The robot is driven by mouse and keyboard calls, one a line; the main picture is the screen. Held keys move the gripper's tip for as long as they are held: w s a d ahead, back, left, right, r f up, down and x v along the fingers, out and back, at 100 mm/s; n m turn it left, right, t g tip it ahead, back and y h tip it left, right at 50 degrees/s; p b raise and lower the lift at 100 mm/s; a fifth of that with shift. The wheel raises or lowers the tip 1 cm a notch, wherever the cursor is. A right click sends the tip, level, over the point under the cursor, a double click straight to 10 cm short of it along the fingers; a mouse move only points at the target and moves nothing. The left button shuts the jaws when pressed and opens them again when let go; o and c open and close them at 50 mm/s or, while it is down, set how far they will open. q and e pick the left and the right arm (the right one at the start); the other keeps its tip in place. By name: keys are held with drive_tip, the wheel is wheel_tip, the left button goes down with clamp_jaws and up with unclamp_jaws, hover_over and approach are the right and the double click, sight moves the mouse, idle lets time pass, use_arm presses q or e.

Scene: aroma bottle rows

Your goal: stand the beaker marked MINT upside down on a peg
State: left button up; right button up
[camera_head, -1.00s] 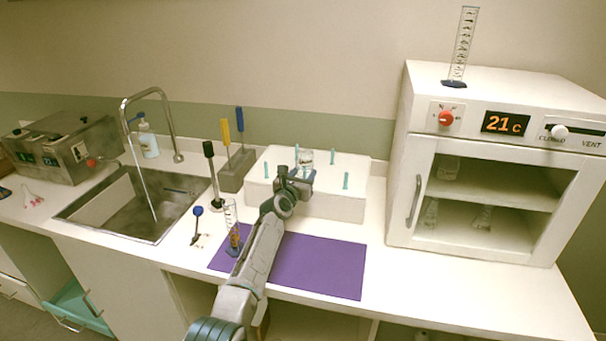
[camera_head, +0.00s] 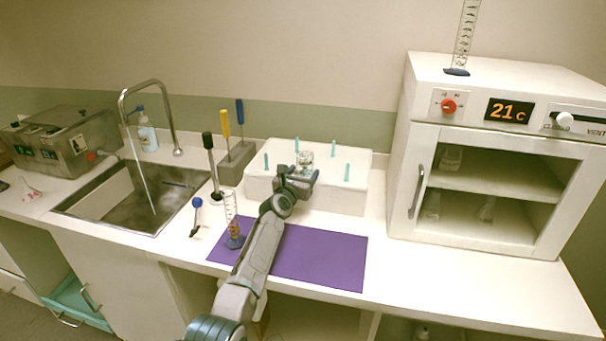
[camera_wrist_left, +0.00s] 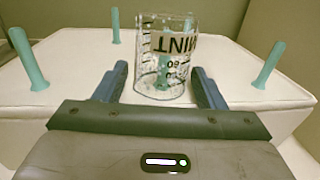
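The clear glass beaker marked MINT (camera_wrist_left: 166,50) stands upside down on the white peg block (camera_wrist_left: 70,60), its lettering inverted. A teal peg (camera_wrist_left: 190,82) shows through its glass, so it seems to be over that peg. In the head view the beaker (camera_head: 305,158) is near the middle of the block (camera_head: 325,198). My left gripper (camera_head: 299,178) is in front of it. In the left wrist view the gripper's fingers (camera_wrist_left: 160,88) are spread, one on each side of the beaker's lower part, with a visible gap on the left. My right gripper is out of view.
Bare teal pegs (camera_head: 347,172) stand around the beaker. A purple mat (camera_head: 320,262) lies in front, with a graduated cylinder (camera_head: 233,225) at its left. A tool holder (camera_head: 235,168) is left of the block, a sink (camera_head: 130,200) further left, a white oven (camera_head: 480,190) right.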

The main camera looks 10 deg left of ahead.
use_arm(q)
drive_tip(key=shift+s+d+f, duration=0.15)
drive_tip(key=shift+f, duration=0.35)
drive_tip(key=shift+s, duration=0.1)
drive_tip(key=shift+s+p, duration=0.25)
drive_tip(key=shift+p, duration=0.1)
drive_tip(key=s+a+p, duration=0.2)
drive_tip(key=s+p, duration=0.1)
drive_tip(key=s, duration=0.6)
drive_tip(key=shift+s+r+p, duration=0.3)
drive_tip(key=shift+s+r, duration=0.1)
drive_tip(key=shift+r, duration=0.05)
